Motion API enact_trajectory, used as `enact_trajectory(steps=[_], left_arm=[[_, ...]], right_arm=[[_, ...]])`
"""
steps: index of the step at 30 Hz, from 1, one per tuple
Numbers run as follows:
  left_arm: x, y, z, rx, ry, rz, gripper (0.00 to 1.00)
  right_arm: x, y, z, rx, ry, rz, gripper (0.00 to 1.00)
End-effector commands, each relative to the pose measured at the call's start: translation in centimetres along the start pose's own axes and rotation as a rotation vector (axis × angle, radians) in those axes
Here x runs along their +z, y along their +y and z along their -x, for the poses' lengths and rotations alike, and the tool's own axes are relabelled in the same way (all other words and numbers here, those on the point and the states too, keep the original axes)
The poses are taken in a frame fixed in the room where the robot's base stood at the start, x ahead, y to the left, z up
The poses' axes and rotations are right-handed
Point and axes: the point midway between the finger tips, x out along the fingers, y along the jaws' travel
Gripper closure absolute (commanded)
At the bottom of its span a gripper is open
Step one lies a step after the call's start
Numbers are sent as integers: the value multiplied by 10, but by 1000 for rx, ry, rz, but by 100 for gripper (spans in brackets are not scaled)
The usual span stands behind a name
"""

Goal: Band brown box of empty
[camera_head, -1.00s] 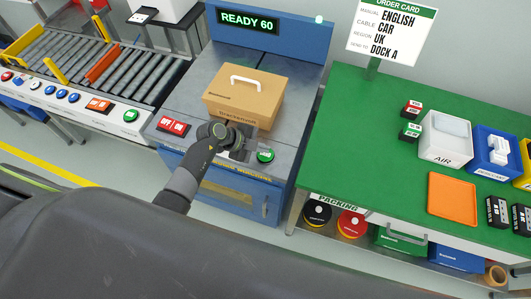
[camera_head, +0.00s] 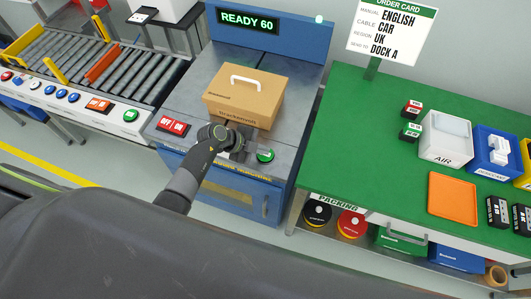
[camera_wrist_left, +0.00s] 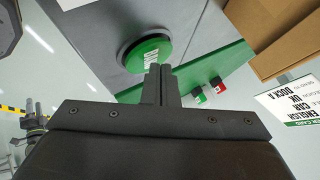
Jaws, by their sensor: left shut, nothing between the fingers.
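The brown box (camera_head: 243,98) is closed, with a white handle on top, and sits on the grey bed of the banding machine (camera_head: 191,99). No band can be made out on it. The machine display (camera_head: 248,19) reads READY 60. My left gripper (camera_head: 239,154) is shut and empty at the machine's front edge, just left of the green button (camera_head: 265,156). In the left wrist view, the shut fingers (camera_wrist_left: 160,72) point toward the green button (camera_wrist_left: 148,48); contact cannot be told. The brown box (camera_wrist_left: 280,30) shows at upper right. My right gripper is not in view.
A red OFF/ON switch (camera_head: 173,126) is on the machine's left front. A roller conveyor (camera_head: 85,60) stands at left. A green packing table (camera_head: 375,130) stands at right with an AIR bin (camera_head: 446,150) and orange tray (camera_head: 453,199). The order card (camera_head: 391,31) stands behind.

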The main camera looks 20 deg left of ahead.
Motion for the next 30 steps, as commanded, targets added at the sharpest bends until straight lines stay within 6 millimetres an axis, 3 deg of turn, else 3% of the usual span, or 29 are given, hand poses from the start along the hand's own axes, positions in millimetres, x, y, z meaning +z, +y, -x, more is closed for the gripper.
enact_trajectory(steps=[30], left_arm=[[3,3,-4,0,0,0,100]], right_arm=[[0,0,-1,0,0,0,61]])
